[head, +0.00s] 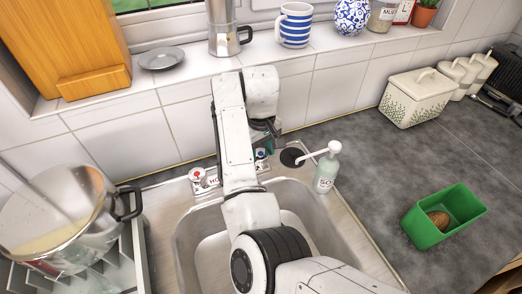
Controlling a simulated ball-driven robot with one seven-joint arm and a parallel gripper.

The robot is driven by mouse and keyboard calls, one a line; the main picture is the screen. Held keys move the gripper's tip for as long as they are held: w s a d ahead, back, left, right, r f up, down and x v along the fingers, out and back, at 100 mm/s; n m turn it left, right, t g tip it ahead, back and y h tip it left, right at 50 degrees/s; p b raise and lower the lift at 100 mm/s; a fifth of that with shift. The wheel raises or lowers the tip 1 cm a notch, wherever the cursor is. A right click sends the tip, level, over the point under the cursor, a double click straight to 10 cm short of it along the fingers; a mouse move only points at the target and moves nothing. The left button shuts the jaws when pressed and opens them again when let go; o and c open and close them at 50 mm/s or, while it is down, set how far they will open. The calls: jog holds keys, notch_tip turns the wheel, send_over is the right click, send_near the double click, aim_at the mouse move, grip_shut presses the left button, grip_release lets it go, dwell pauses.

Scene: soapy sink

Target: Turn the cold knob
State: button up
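The hot knob (197,174), white with a red mark, sits at the left of the sink's back ledge beside a label that is partly readable. The cold knob (262,155), with a blue-green look, is at the right of the tap area and mostly hidden by my arm. My gripper (270,144) points down just above and at the cold knob's spot. It is small and partly hidden by my wrist, so I cannot tell whether its fingers are open, shut or touching the knob. The tap spout is hidden behind my arm. The sink basin (185,240) is below.
A soap bottle (326,170) with a white pump stands close to the right of my gripper. A pot (62,215) stands at the left. A green container (444,217) holds a brown object. A mug (294,25) and other items line the windowsill.

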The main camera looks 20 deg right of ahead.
jog(key=o, duration=0.3)
notch_tip(320, 180, up, 11)
jog(key=p, duration=0.1)
jog(key=shift+p, duration=0.4)
jog(key=shift+f, duration=0.1)
dwell(0.4)
